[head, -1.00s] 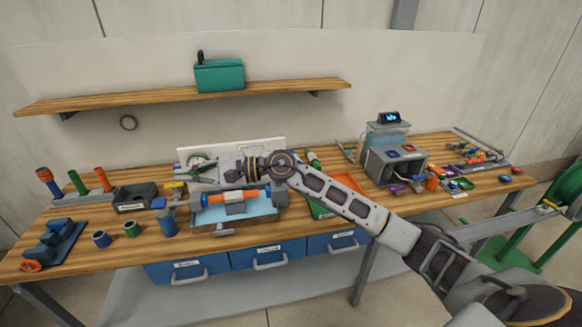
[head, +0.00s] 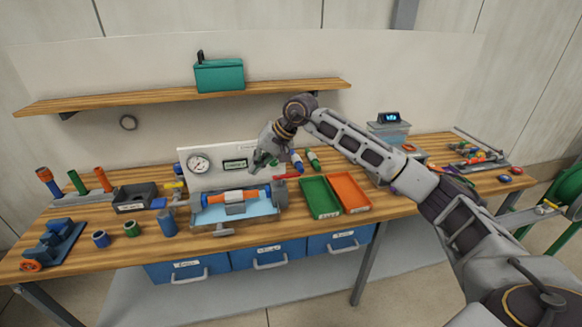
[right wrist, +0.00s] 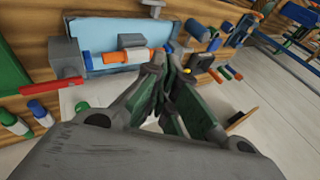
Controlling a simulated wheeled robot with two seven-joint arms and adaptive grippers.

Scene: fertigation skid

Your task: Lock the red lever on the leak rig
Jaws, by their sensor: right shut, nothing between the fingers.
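The leak rig (head: 237,207) stands mid-bench: a blue bed holding an orange-and-white pipe, with a grey block at its right end. My right gripper (head: 262,160) is shut and empty, above the rig's back right part in front of the white panel, apart from the lever. In the right wrist view its green-padded fingers (right wrist: 172,68) meet. My left gripper is in neither view.
The white panel (head: 215,182) behind the rig carries a gauge (head: 199,164) and a display (head: 235,164). Green (head: 320,197) and orange (head: 350,193) trays lie to the right. A dark bin (head: 134,198) sits left.

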